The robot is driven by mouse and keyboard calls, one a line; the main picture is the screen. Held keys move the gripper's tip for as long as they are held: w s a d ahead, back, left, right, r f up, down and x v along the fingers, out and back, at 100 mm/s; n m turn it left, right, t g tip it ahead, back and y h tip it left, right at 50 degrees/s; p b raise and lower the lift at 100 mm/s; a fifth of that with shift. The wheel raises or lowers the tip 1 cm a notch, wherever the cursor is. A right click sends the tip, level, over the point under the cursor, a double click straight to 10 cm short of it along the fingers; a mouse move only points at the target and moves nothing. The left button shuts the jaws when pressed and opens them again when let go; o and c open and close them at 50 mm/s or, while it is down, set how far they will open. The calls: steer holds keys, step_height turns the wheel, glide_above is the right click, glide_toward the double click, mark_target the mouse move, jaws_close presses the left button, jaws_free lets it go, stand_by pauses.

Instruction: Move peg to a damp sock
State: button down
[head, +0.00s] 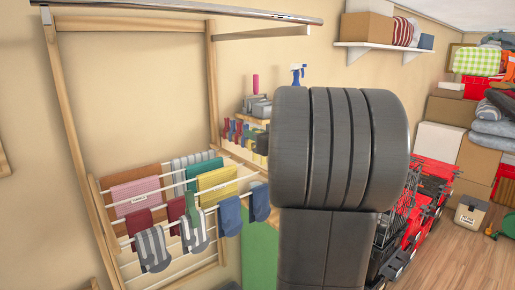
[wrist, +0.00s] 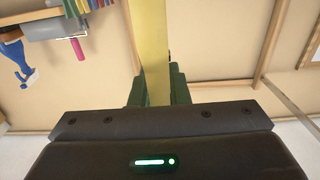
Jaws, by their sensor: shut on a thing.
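In the wrist view my gripper (wrist: 156,88) has its dark green fingers shut on a long, flat yellow piece, which I take for the peg (wrist: 154,45). It runs up out of the top of the picture. In the head view my gripper and the peg are hidden behind my dark arm. Socks hang on the drying rack (head: 104,215): grey striped ones (head: 153,249) at the front, a dark red one (head: 177,212), and blue ones (head: 230,216) at the right. I cannot tell which sock is damp.
Pink, green and yellow towels hang higher on the rack. A wooden frame with a metal rail (head: 180,10) stands over it. A shelf with small coloured items (head: 240,135) and a spray bottle (head: 298,75) is beside it. Red crates (head: 432,180) stand at the right.

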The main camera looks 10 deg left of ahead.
steer(key=shift+s+d, duration=0.1)
stand_by(0.3)
step_height(320, 180, down, 10)
steer(key=b, duration=0.6)
steer(key=shift+f, duration=0.25)
stand_by(1.0)
stand_by(0.4)
steer(key=c, duration=1.3)
jaws_free()
steer(key=b+v, duration=0.2)
steer(key=v, duration=1.1)
steer(key=shift+s+d, duration=0.25)
steer(key=shift+w+a, duration=0.1)
